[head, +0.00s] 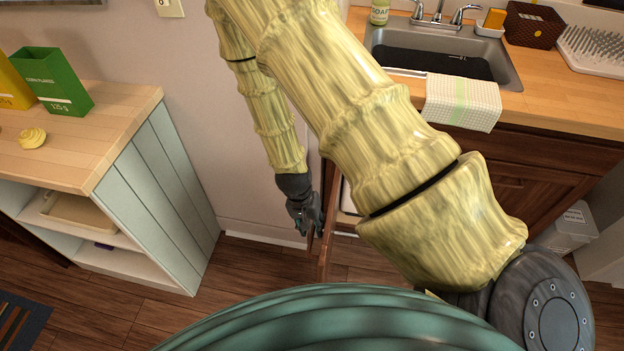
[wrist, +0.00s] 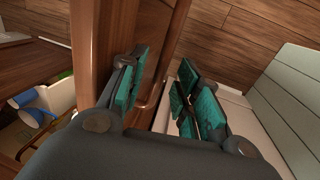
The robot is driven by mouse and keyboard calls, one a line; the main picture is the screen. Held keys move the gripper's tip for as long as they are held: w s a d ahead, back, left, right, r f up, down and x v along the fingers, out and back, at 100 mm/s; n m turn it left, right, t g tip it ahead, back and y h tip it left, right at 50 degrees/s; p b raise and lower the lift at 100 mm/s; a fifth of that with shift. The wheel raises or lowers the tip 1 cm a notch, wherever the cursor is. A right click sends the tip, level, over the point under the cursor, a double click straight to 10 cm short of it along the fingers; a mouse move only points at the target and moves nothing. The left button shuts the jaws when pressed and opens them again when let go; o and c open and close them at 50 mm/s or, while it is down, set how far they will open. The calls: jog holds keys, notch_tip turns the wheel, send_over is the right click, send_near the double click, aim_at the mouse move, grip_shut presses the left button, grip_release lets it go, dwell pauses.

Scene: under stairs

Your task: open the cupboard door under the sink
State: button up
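The cupboard door (head: 328,215) stands swung out from the cupboard under the sink (head: 460,65), seen nearly edge-on in the head view. In the wrist view the brown door (wrist: 97,40) fills the upper left, and a curved handle (wrist: 153,98) shows on its face. My gripper (head: 310,222) is low beside the door, on its left side. In the wrist view my gripper (wrist: 160,95) has its teal fingers apart, with the handle showing in the gap. I cannot tell whether a finger touches it. My arm hides much of the cupboard front.
A shelf unit (head: 165,165) with a wooden top stands at the left. Blue and white items (wrist: 30,108) show inside the cupboard behind the door. A grey bin (head: 570,228) stands at the right. Wooden floor (head: 120,308) lies open in front of the shelf unit.

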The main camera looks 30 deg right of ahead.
jog(key=shift+a+r, duration=0.1)
notch_tip(320, 180, up, 12)
jog(key=w+a, duration=0.1)
jog(key=shift+w+a+f, duration=0.2)
jog(key=shift+w+a, duration=0.1)
dwell(0.5)
dwell(0.4)
